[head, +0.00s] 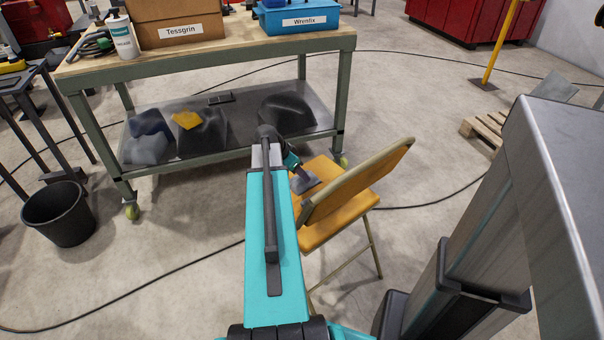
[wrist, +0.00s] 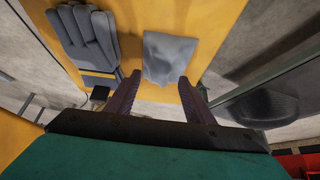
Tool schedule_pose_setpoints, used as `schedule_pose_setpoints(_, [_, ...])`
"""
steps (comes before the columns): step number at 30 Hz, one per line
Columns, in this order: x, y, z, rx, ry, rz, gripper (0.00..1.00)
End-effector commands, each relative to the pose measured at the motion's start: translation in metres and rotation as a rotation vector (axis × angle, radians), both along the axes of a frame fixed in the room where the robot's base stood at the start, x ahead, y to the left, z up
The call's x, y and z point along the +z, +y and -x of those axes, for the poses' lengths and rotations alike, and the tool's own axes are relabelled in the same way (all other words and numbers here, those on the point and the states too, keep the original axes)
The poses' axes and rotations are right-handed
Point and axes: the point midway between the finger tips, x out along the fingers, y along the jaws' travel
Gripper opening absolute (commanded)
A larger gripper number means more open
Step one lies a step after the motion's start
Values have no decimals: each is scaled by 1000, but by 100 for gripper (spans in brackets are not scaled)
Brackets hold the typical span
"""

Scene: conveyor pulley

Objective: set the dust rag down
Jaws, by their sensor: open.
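The dust rag is most likely the flat grey cloth (wrist: 168,57) in the wrist view. It lies on the orange seat of a folding chair (wrist: 205,22), its near edge between my fingertips. My gripper (wrist: 160,80) is open, with one finger on each side of that edge; I cannot tell whether they touch the cloth. A grey glove (wrist: 88,40) lies on the seat left of the cloth. In the head view my gripper is over the seat of the chair (head: 331,235), partly hidden by the backrest and my arm. Grey material shows there, too small to tell apart.
A green-framed workbench (head: 220,48) stands behind the chair, with a Tessgrin box (head: 175,22), a blue Wrenfix bin (head: 300,18) and a bottle (head: 122,36) on top. Its lower shelf holds dark bags and a yellow cloth (head: 186,119). A black bucket (head: 60,215) stands left. Cables cross the floor.

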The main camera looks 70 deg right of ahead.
Motion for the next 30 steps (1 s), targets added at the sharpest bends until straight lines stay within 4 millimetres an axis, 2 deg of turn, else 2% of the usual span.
schedule_pose_setpoints(9, [47,23,-13,1,-1,2,48])
schedule_pose_setpoints(15, [66,33,-19,0,-1,2,48])
schedule_pose_setpoints(21, [74,37,-21,-1,0,0,48])
schedule_pose_setpoints(30, [74,37,-21,-1,0,0,48])
